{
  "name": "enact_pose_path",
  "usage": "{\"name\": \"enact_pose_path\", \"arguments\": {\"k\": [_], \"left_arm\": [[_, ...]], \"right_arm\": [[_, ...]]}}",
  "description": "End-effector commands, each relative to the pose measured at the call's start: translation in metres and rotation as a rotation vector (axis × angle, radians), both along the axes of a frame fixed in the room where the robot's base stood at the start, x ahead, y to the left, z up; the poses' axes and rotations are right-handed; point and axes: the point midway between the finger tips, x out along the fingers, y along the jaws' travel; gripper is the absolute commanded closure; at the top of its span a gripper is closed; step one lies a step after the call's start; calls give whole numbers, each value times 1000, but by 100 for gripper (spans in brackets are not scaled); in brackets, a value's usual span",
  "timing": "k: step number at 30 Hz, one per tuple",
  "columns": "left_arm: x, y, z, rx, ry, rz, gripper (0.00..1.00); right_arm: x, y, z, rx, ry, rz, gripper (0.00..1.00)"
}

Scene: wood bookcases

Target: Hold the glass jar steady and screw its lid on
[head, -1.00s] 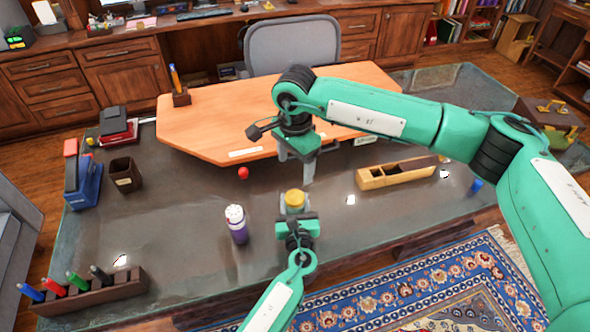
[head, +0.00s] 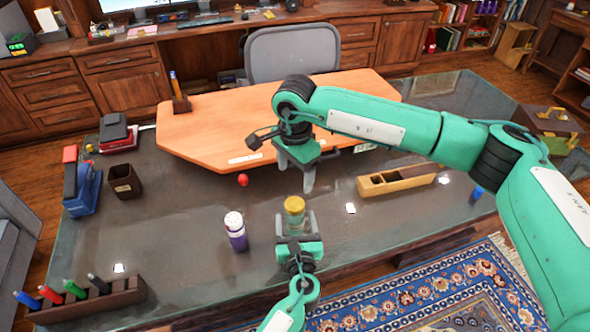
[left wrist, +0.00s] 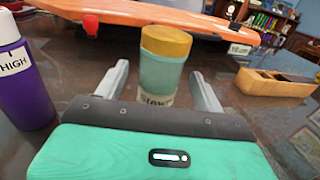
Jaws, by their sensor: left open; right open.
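The glass jar (head: 294,216) stands upright on the dark desk top, greenish with a label low on its side. Its yellow lid (head: 294,204) sits on top; I cannot tell how tightly. In the left wrist view the jar (left wrist: 162,74) and lid (left wrist: 166,41) are just ahead, between and beyond the fingertips. My left gripper (head: 295,221) is open on the near side of the jar, its fingers pointing at it without gripping. My right gripper (head: 296,176) is open and empty, its fingers pointing down above and behind the jar.
A purple bottle with a white top (head: 236,231) stands left of the jar. An orange board (head: 225,125) is behind. The desk in front of the jar is clear.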

Motion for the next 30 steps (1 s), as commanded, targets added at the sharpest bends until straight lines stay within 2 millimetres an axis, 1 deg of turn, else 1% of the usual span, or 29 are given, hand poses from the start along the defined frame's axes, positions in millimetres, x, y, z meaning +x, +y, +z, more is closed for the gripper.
{"name": "enact_pose_path", "arguments": {"k": [1,6,9,13,18,30], "left_arm": [[-13,0,-3,-1,3,0,30],[-50,-4,-3,-1,2,0,30],[-68,-6,-2,-2,2,-1,30],[-85,-8,-2,0,1,0,30],[-95,-9,0,-1,0,0,30],[-95,-9,0,0,0,0,30]], "right_arm": [[0,0,-4,0,0,0,27],[0,0,-10,0,0,0,27],[0,0,-13,0,0,0,27],[0,0,-15,0,0,0,27],[0,0,-16,0,0,0,27],[0,0,-16,0,0,0,27]]}}
